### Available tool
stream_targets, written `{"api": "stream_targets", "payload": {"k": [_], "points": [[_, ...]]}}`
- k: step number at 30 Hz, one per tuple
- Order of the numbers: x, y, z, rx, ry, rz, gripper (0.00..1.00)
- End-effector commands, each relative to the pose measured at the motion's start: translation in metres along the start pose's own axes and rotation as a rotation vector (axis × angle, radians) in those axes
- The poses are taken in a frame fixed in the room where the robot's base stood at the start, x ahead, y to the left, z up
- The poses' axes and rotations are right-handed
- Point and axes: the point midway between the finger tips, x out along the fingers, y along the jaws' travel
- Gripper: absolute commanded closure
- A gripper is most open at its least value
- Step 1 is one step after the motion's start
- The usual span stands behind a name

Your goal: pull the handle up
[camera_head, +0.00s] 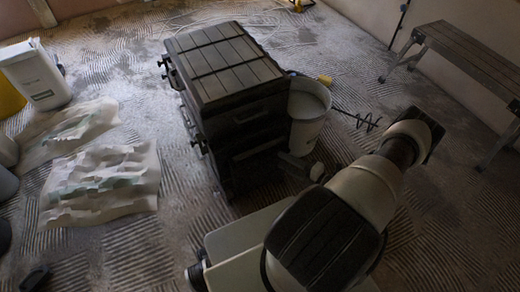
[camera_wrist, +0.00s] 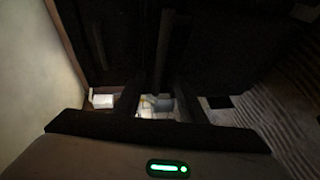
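A dark, boxy case (camera_head: 225,62) with a slatted top stands on the floor in the middle of the head view. Its near side has a recessed grip-like strip, and dark latch-like parts show on its left side. I cannot tell which part is the handle. My gripper's end is hidden or too dark to make out in the head view. In the wrist view, my gripper (camera_wrist: 158,108) shows two dark finger shapes with a lit gap between them. They appear apart, with nothing clearly held. Dark surfaces fill the view beyond, and contact cannot be told.
A white bucket (camera_head: 308,112) stands against the case's right side, with a whisk-like mixer (camera_head: 358,119) beyond. A bench (camera_head: 465,55) is at the right. Ridged floor is clear between sheets and case.

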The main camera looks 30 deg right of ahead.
Motion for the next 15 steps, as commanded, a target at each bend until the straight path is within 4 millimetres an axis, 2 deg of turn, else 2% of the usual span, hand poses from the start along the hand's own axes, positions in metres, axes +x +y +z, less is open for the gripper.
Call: {"api": "stream_targets", "payload": {"k": [1, 9, 15], "points": [[0.013, -0.001, -0.001, 0.0, 0.004, 0.001, 0.63], [0.072, -0.002, -0.002, -0.001, 0.005, 0.0, 0.63], [0.108, -0.001, -0.001, -0.003, 0.003, 0.0, 0.63]]}}
